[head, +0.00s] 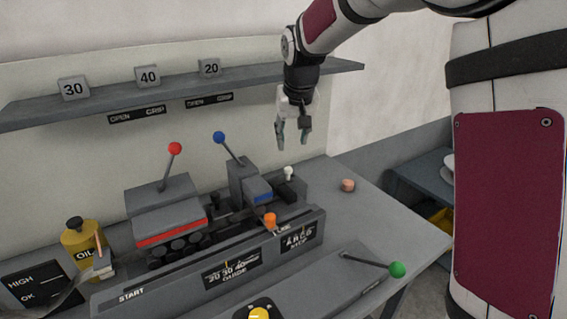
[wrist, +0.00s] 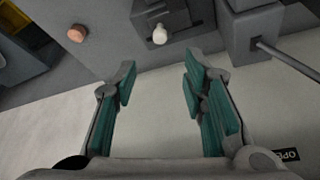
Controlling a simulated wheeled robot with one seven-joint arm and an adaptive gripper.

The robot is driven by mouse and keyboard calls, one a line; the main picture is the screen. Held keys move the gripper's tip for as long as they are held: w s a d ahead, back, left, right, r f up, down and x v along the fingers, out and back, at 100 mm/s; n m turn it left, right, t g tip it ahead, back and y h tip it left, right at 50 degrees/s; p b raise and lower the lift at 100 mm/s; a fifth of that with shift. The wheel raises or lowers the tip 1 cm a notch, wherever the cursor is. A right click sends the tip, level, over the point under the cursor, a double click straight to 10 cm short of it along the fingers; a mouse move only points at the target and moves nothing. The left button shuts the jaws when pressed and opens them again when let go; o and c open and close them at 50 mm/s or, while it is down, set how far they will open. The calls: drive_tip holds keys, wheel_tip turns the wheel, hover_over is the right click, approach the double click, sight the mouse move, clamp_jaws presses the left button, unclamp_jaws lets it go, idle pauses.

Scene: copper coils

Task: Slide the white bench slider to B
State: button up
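The white slider knob (head: 288,172) stands on a small dark grey block (head: 291,190) at the right end of the bench. It also shows in the wrist view, where the white knob (wrist: 159,34) sits just beyond the fingertips. My gripper (head: 292,142) hangs above and behind the knob, fingers pointing down, apart from it. In the wrist view its teal-padded fingers (wrist: 160,72) are spread with nothing between them. A dark plate with small white lettering (head: 299,238) is on the bench front; I cannot read a clear B mark beside the knob.
An orange knob (head: 270,219), a blue-ball lever (head: 219,138), a red-ball lever (head: 175,149) and a green-ball lever (head: 397,270) stand around. A copper-coloured piece (head: 348,185) lies right of the knob. A shelf (head: 185,83) runs behind my gripper. The bench top right of the knob is mostly clear.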

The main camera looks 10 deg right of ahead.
sight(288, 168)
drive_tip(key=x, duration=1.2)
drive_tip(key=shift+f, duration=0.3)
clamp_jaws()
drive_tip(key=shift+a, duration=0.1)
